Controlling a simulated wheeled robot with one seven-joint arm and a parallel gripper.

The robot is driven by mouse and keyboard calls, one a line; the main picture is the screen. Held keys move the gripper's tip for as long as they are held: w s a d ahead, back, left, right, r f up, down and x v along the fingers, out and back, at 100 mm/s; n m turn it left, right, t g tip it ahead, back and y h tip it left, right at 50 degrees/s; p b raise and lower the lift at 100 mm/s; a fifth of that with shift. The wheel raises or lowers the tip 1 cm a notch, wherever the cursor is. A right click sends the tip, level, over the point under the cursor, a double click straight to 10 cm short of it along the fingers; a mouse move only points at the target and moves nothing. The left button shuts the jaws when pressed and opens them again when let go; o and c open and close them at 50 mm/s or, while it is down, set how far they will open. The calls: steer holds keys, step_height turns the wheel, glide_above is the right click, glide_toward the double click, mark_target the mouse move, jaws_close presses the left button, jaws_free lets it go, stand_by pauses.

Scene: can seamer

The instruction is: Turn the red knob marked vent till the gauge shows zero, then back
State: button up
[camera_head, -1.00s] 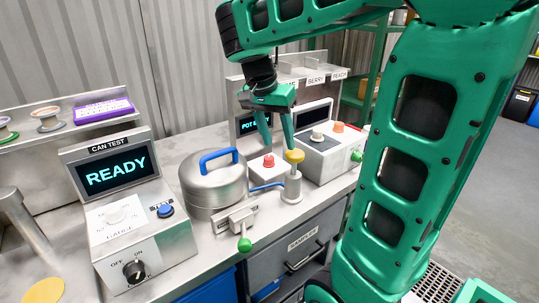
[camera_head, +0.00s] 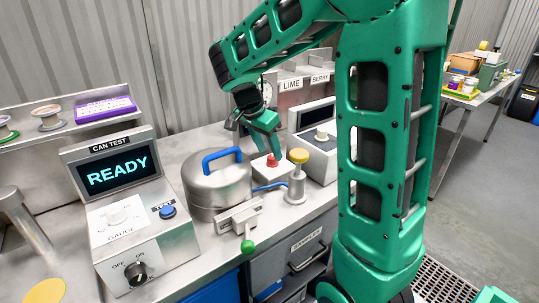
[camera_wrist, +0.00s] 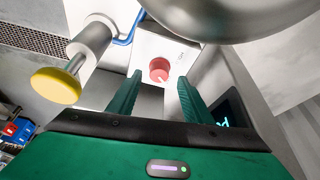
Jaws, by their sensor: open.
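The red knob (camera_head: 272,160) stands on a small white box (camera_head: 258,175) behind the yellow-capped post. In the wrist view the red knob (camera_wrist: 159,68) lies just beyond and between the two fingertips, with a small mark on the box beside it that I cannot read. My gripper (camera_head: 270,146) is open and empty, with its fingers pointing down close above the knob. I cannot tell whether they touch it. A round white dial (camera_head: 266,92) shows behind my arm, partly hidden; its reading is too small to tell.
A steel pot with a blue handle (camera_head: 217,178) stands close left of the knob box; its curved side (camera_wrist: 230,12) fills the wrist view's top right. The yellow-capped post (camera_head: 298,175) stands in front to the right. A can test box (camera_head: 140,240) is at left.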

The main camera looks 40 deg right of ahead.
mark_target(272, 160)
steer(key=shift+x, duration=1.35)
